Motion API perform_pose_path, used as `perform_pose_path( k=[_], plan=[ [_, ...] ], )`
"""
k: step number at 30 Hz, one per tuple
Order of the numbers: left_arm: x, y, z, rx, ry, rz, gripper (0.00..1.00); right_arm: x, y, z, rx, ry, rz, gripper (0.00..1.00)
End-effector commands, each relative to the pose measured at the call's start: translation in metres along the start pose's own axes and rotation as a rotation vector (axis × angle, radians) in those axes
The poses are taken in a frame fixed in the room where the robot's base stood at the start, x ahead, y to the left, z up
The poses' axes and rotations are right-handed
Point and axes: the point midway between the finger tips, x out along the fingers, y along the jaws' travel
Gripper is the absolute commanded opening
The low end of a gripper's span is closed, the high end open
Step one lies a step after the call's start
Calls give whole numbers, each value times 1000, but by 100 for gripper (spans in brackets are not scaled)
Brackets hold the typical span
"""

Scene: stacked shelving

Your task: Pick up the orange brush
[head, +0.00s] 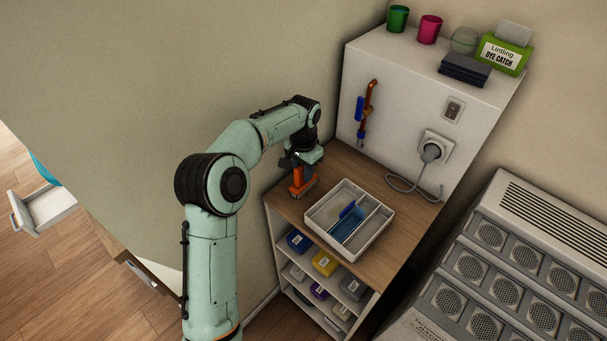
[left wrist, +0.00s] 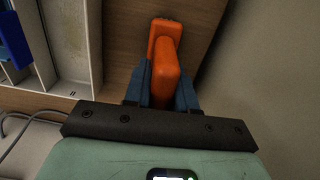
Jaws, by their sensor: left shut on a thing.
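The orange brush (head: 297,182) is upright over the wooden top of the shelf unit, left of the white tray. My left gripper (head: 301,163) is above it, shut on its upper part. I cannot tell whether the brush touches the wood. My right gripper is not in view.
The white divided tray (head: 377,237) holding blue items stands just right of the brush. A white wall panel (head: 405,125) with a socket, plug and cable rises behind. Shelves with coloured boxes (head: 325,263) lie below the top. A grey vented unit (head: 505,265) stands right.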

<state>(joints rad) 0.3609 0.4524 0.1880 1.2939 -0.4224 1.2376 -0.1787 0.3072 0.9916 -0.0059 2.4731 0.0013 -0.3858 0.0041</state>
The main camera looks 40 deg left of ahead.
Motion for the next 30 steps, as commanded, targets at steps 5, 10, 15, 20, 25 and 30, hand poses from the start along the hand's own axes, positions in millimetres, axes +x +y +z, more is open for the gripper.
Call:
perform_pose_path(
  k=[5, 10, 15, 20, 25, 30],
  plan=[
    [-9, 0, -1, 0, 2, -1, 0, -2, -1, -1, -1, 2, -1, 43],
    [-32, 0, -2, 0, 6, -2, 0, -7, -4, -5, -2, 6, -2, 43],
    [-69, 0, -2, 0, 7, -2, 0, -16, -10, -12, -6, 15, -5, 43],
    [-111, 0, -3, 0, 9, -1, 0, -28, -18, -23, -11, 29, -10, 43],
    [-152, 0, -3, 0, 9, -1, 0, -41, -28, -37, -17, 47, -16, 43],
    [-179, 0, -2, 0, 4, -1, 0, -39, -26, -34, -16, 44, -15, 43]
  ],
)
